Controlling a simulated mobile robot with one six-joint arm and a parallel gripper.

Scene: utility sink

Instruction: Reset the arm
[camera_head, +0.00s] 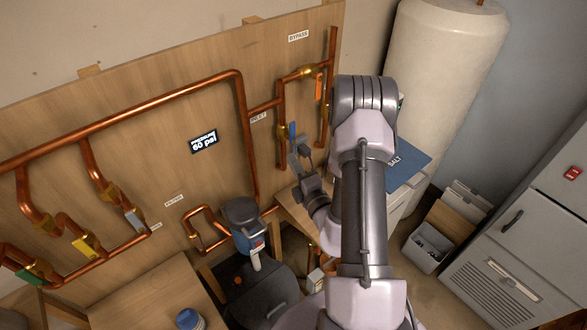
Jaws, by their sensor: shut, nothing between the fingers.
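My arm rises from the bottom of the head view and bends at the elbow near the upper middle. My gripper (297,158) shows small and partly dark left of the arm, in front of the wooden pipe board (190,165). It is shut with nothing in it. Its tips are close in the picture to a blue valve handle (292,132) on a copper pipe; I cannot tell whether they touch. The arm hides part of the area behind it.
Copper pipes (125,105) with coloured valve handles run across the board. A blue-headed device (243,222) stands below it. A tan tank (440,80), a blue salt bag (407,165), a grey bin (427,247) and grey cabinets (530,235) stand at right. Some floor is clear between them.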

